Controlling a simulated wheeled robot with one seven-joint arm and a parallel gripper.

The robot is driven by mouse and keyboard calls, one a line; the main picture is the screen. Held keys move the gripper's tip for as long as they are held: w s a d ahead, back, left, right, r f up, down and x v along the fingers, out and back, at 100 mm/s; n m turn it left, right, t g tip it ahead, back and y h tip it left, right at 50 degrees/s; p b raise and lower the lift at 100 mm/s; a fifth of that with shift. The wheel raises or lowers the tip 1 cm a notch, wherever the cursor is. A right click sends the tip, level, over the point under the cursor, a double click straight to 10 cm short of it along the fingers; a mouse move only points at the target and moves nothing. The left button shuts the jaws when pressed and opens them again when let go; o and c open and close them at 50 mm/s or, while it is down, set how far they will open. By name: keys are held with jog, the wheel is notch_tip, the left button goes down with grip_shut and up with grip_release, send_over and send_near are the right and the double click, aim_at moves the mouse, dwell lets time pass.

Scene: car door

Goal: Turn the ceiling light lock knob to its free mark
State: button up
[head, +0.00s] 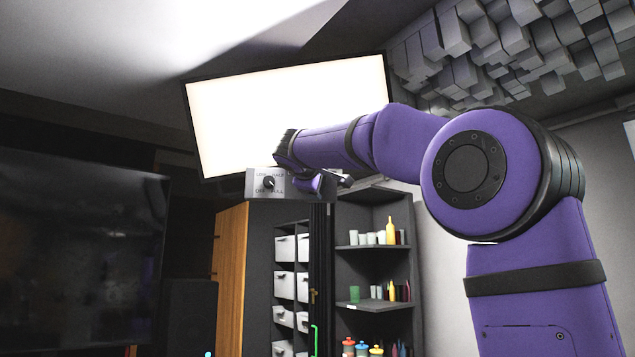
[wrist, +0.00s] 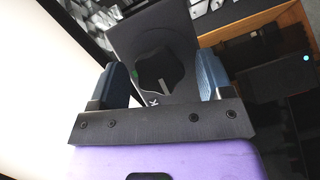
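A dark lobed knob (wrist: 158,66) with a pale pointer line shows on a dark grey plate (wrist: 128,38) in the wrist view. The pointer line lies on the knob's lower side, toward a partly hidden letter K. A small green mark shows at the knob's left edge. My gripper (wrist: 162,64) is open, with one blue finger on each side of the knob and a visible gap to each. In the head view the bright ceiling light panel (head: 285,110) hangs tilted behind my arm. My gripper (head: 312,182) is partly hidden there, and I cannot make out the lock knob.
A grey box (head: 254,190) with a dial marked LOW, HALF, OFF and FULL sits below the panel, close to my gripper. Shelves with bottles (head: 372,304), drawers and a wooden cabinet (head: 230,265) stand below. A dark screen (head: 80,250) is at left.

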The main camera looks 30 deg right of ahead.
jog(key=v, duration=1)
jog(key=shift+s+a, duration=0.2)
jog(key=shift+a, duration=0.15)
